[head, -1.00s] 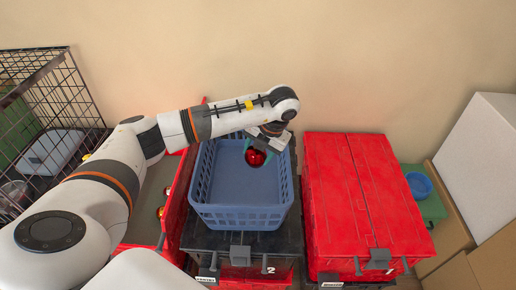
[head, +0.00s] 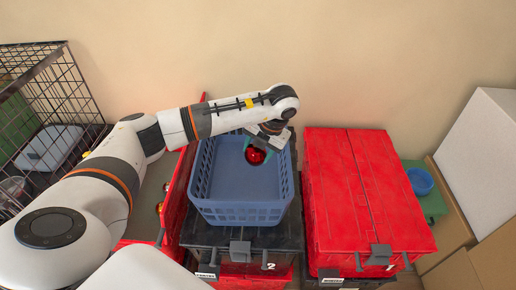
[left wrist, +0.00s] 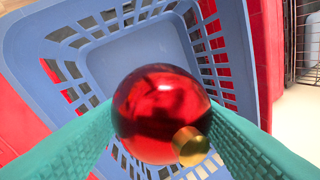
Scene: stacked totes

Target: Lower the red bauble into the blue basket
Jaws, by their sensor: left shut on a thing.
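The red bauble (head: 255,156) is shiny with a gold cap; it also shows large in the left wrist view (left wrist: 155,105). My left gripper (head: 258,150) is shut on it, with a teal finger on each side. The bauble hangs over the inside of the blue basket (head: 240,213), towards its back right. In the left wrist view the basket (left wrist: 235,60) opens below the bauble, with its floor bare. I cannot tell the exact gap between bauble and floor. My right gripper is not in view.
The basket stands on a black-lidded tote (head: 205,238). A closed red tote (head: 335,190) is close on its right. An open red tote (head: 175,208) with small baubles is on its left. A wire crate (head: 55,95) stands far left, cardboard boxes (head: 490,145) far right.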

